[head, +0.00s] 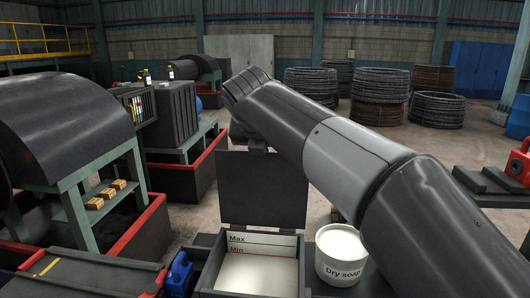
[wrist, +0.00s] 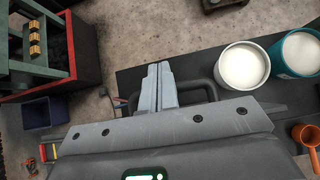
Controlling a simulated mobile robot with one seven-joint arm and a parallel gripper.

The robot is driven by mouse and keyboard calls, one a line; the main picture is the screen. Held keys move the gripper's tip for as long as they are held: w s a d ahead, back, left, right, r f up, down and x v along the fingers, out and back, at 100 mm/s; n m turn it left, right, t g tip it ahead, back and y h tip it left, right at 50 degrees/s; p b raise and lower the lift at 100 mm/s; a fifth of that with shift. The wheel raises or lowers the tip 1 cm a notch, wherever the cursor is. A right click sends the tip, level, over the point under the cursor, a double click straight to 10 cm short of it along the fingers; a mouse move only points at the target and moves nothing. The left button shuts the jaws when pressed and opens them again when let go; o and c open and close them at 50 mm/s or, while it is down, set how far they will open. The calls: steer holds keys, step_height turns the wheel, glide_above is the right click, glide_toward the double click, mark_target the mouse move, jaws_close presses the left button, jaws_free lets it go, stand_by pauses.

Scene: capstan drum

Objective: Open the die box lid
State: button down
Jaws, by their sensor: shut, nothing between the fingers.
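The die box (head: 300,283) stands at the bottom centre of the head view. Its inside shows Max and Min marks and pale powder. Its dark lid (head: 262,190) stands upright at the back, so the box is open. My gripper (wrist: 160,68) is shut and empty in the wrist view, its two pale fingers together. A dark handle-like loop (wrist: 211,90) shows just right of the fingers; I cannot tell whether they touch it. In the head view my arm reaches above the lid, and the fingers are mostly hidden.
A white dry soap tub (head: 341,255) stands right of the box; it also shows in the wrist view (wrist: 243,66), beside a teal tub (wrist: 297,52) and an orange scoop (wrist: 306,135). A blue object (head: 179,275) is left of the box. Wire coils (head: 380,85) stand far back.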

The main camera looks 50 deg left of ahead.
steer(key=shift+w+a+f, duration=0.15)
steer(key=shift+w+a, duration=0.35)
stand_by(0.4)
